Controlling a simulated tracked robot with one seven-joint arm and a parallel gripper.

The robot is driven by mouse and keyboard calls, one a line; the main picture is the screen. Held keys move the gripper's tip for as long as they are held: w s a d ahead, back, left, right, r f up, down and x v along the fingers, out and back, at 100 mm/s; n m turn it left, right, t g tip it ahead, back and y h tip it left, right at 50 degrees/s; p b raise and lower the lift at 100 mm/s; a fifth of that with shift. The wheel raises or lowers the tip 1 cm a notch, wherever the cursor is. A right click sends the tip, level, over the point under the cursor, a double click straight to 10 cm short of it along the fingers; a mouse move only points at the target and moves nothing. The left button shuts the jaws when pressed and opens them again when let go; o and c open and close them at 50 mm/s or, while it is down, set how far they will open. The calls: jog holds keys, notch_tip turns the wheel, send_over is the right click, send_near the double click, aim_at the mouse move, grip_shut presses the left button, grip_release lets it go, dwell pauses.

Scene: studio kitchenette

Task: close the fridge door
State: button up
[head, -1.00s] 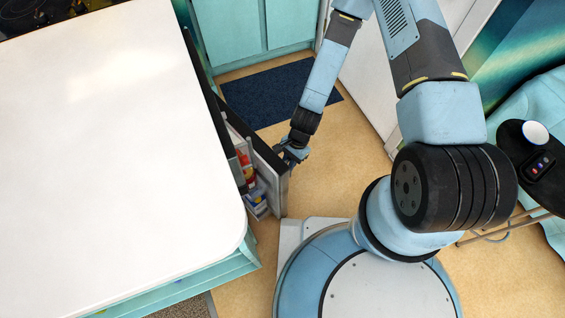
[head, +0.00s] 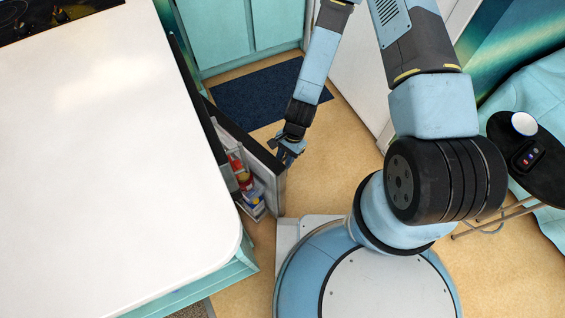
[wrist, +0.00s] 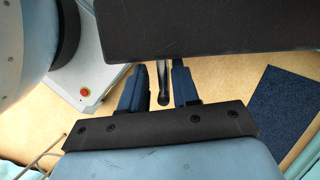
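The fridge door (head: 250,143) stands open at an angle beside the white counter, with its shelves of bottles and packets (head: 246,185) facing the counter. The door's dark top edge (wrist: 200,25) fills the upper part of the wrist view. My gripper (head: 287,155) is at the outer face of the door, near its free end. In the wrist view, my gripper (wrist: 160,85) has its two dark blue fingers apart. The door's metal bar handle (wrist: 163,85) lies between them, with small gaps visible on both sides. The fridge inside is hidden under the counter.
The white counter (head: 110,150) fills the left side. A dark blue mat (head: 255,93) lies before teal cabinets (head: 235,35). A small black table (head: 535,150) with a cup stands at the right.

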jog(key=shift+s+a+v, duration=0.1)
jog(key=shift+s+v, duration=0.1)
jog(key=shift+v, duration=0.85)
jog(key=shift+s+a+v, duration=0.1)
jog(key=shift+s+v, duration=0.05)
jog(key=shift+v, duration=0.9)
jog(key=shift+r, duration=0.2)
jog(key=w+v, duration=0.1)
jog(key=v, duration=1.5)
jog(key=shift+f, duration=0.15)
jog(key=shift+w+a, duration=0.1)
jog(key=shift+a, duration=0.05)
jog(key=shift+c, duration=0.5)
